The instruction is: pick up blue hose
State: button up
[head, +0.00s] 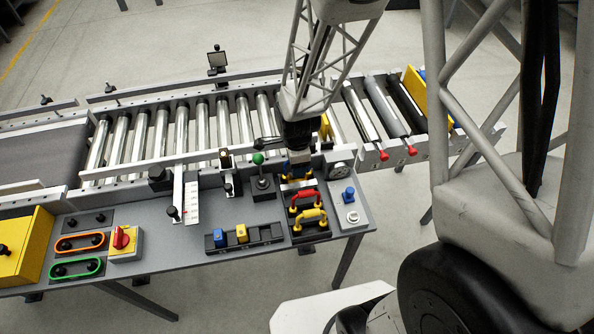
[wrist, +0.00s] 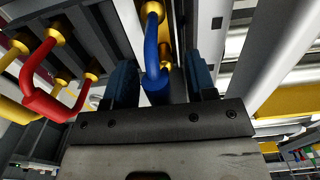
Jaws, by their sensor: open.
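The blue hose (wrist: 152,45) is a bent tube with yellow end fittings, seen in the wrist view between the two dark blue fingers of my gripper (wrist: 160,80). The fingers are open, one on each side of the hose, with a visible gap to each. In the head view my gripper (head: 298,163) points down at the back of the hose row and hides most of the blue hose. A red hose (head: 305,196) and a yellow hose (head: 310,215) sit in front of it; the red hose also shows at left in the wrist view (wrist: 38,88).
The roller conveyor (head: 182,130) runs behind the grey bench. A green-knobbed lever (head: 259,160) stands just left of my gripper. A black rail with blue and yellow blocks (head: 244,236) lies front left. A blue knob (head: 348,194) is at right.

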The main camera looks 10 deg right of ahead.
grip_shut()
dwell(0.3)
jog(key=shift+r, duration=0.15)
jog(key=shift+r, duration=4.9)
